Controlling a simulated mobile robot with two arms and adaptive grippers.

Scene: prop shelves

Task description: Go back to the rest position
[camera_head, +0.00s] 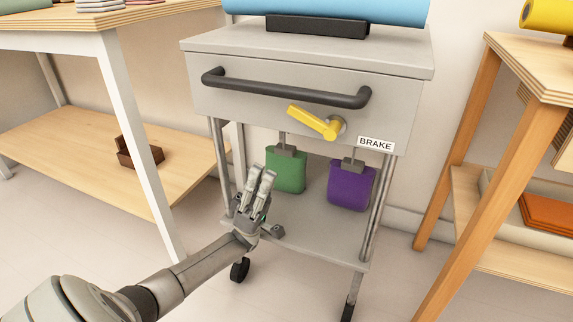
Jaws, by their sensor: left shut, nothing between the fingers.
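My left gripper (265,180) is in the head view, in front of the grey cart (300,47), just left of the green tag-like block (290,172). Its fingers point up and lie together, shut and empty. My left arm comes in from the lower left. The gripper overlaps the green block's left edge in the picture; I cannot tell whether they touch. A purple block (350,187) hangs to the right. A yellow brake lever (316,122) sits on the cart front, above the gripper. My right gripper is not in view.
The cart has a black handle (285,92), a BRAKE label (376,144) and a lower shelf (315,232). A blue roll (330,10) lies on top. A white-legged table (125,105) stands left, and a wooden shelf unit (460,140) stands right. The floor in front is clear.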

